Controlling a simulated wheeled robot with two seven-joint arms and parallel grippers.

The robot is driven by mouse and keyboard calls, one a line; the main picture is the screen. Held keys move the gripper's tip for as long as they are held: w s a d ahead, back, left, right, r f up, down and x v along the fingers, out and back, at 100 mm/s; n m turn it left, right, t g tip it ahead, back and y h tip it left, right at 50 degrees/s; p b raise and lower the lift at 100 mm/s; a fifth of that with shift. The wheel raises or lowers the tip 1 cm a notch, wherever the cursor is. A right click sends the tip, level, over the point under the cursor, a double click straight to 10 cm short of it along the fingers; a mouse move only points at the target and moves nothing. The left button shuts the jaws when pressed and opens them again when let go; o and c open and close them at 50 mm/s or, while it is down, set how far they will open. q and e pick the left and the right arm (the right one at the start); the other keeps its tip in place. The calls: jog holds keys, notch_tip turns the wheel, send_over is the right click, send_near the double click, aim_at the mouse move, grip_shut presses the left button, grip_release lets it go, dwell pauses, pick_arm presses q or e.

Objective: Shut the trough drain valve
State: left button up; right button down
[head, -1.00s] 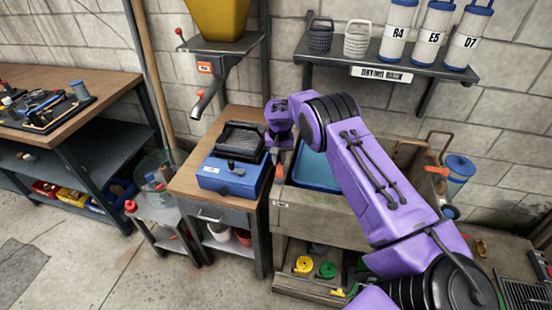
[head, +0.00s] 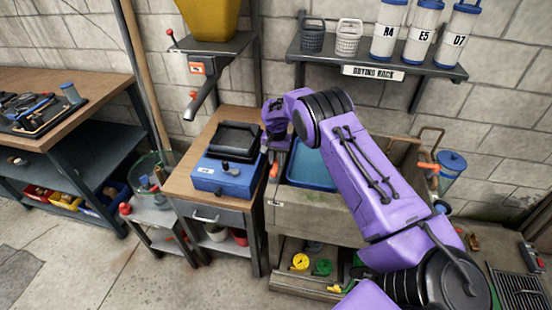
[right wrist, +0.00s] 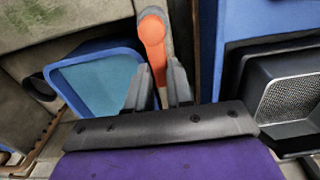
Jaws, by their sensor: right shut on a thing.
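An orange lever (head: 274,170) is at the left end of the stone trough (head: 330,205). My right gripper (head: 276,152) is over it, pointing down. In the right wrist view the orange lever (right wrist: 154,45) runs between my two grey fingers (right wrist: 158,88), which are shut on it. The lever's top end is rounded and meets a pale fitting. Its lower end is hidden behind the gripper. A second orange lever (head: 428,166) is at the trough's right end. Which one works the drain I cannot tell. My left gripper is out of view.
A blue tray (head: 308,172) lies in the trough. A blue machine (head: 228,176) stands on the wooden cabinet close to its left. A drying rack (head: 385,62) with pots and canisters hangs above. A blue bucket (head: 452,165) is at the right.

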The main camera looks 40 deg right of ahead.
aim_at(277, 162)
jog(key=c, duration=1)
grip_release()
jog(key=shift+w+d, duration=0.1)
jog(key=shift+f, duration=0.15)
notch_tip(277, 162, up, 10)
jog(key=b, duration=0.2)
jog(key=shift+r, duration=0.25)
jog(key=shift+f, duration=0.1)
